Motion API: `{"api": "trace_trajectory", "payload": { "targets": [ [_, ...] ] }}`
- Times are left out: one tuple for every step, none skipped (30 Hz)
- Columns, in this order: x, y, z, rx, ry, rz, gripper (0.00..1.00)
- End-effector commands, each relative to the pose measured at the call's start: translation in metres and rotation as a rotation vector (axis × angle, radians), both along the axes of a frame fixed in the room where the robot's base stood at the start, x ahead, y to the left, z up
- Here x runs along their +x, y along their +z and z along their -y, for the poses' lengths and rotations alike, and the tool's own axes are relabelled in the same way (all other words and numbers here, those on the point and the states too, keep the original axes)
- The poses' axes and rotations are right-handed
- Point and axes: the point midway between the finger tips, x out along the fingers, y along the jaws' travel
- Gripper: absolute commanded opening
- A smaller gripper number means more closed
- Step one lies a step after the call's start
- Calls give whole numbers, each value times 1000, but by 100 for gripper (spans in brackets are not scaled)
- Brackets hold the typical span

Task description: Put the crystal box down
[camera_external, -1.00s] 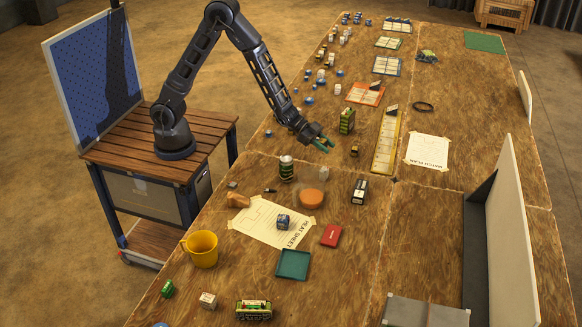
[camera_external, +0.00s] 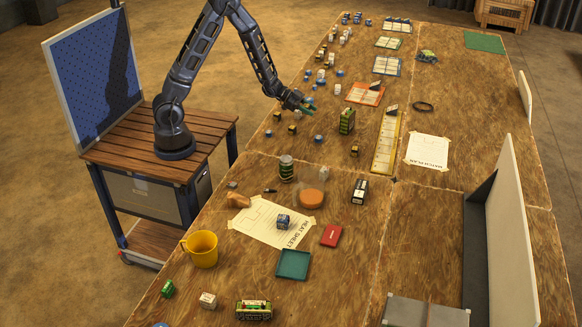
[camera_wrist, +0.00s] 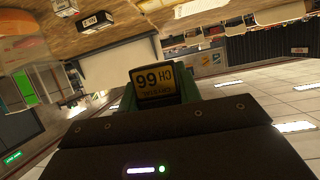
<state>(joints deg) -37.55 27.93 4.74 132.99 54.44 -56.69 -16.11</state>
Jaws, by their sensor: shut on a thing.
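The crystal box (camera_wrist: 154,84) shows in the wrist view as a small dark box whose yellow label reads "99 HO". It sits between the green fingers of my gripper (camera_wrist: 155,97), which is shut on it. In the external view my gripper (camera_external: 309,107) is over the table's left side, left of the upright green box, seemingly raised above the surface. The held box is too small and too covered by the fingers to make out there. Its underside is hidden.
Small dark boxes (camera_external: 291,129) and blue pieces (camera_external: 318,138) lie scattered around and below my gripper. An upright green box (camera_external: 347,121) stands to its right, an orange-edged tray (camera_external: 352,98) further back. A yellow strip (camera_external: 376,157) and match plan sheet (camera_external: 427,160) lie further right.

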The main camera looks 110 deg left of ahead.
Motion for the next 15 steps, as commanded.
{"api": "trace_trajectory", "payload": {
  "targets": [
    [-12, -1, -14, 0, 14, -1, 12],
    [-19, -1, -20, -1, 20, 0, 12],
    [-27, -1, -28, -1, 26, 0, 12],
    [-34, -2, -34, -2, 32, 0, 12],
    [-41, -2, -39, -3, 37, 0, 12],
    [-50, -2, -47, -4, 44, -2, 12],
    [-57, -3, -52, -5, 50, -2, 12],
    [-64, -3, -57, -5, 55, -3, 12],
    [-73, -4, -64, -6, 62, -2, 12],
    [-80, -4, -69, -8, 67, -1, 12],
    [-87, -4, -74, -9, 72, -1, 12],
    [-97, -4, -80, -10, 80, -1, 12],
    [-104, -5, -85, -11, 85, -2, 12],
    [-111, -5, -89, -12, 90, -2, 12],
    [-121, -5, -95, -13, 98, -2, 12]
  ]
}}
